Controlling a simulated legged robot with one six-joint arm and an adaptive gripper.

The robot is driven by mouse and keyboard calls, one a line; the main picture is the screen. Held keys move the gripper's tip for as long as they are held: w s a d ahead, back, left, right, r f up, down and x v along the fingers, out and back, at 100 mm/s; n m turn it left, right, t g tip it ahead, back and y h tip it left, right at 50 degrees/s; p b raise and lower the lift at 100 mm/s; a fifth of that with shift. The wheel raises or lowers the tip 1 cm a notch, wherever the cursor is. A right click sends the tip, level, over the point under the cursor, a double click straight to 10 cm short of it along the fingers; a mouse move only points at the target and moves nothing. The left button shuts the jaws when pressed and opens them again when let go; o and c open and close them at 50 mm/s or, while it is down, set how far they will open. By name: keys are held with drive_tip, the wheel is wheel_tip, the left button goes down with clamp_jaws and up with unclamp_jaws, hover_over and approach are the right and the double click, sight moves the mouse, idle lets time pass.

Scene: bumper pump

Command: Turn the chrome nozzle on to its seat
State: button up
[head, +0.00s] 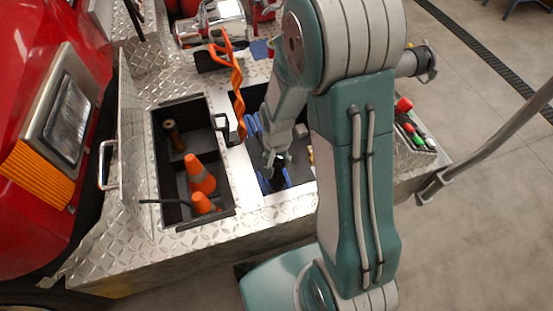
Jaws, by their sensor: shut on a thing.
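My gripper (274,163) reaches down into the right-hand bumper compartment, its fingers closed on a small dark object (281,158). Most of that object is hidden by the fingers and shadow, so I cannot tell what it is. A large chrome cylinder (215,22) with red parts lies at the back of the bumper deck. I cannot make out which thing is the chrome nozzle, or its seat. Blue pieces (252,124) show beside my gripper in the compartment.
The left black compartment (157,150) holds a brass-coloured piece (173,135) and orange cones (199,174). A grey fitting (410,62) and red and green items (406,106) stand right of my arm. Diamond plate (135,243) in front is clear.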

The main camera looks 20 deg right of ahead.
drive_tip(key=shift+f, duration=0.6)
idle(0.8)
drive_tip(key=m, duration=0.3)
drive_tip(key=shift+m, duration=1.1)
drive_tip(key=shift+r+m, duration=0.1)
drive_tip(key=shift+m, duration=2.5)
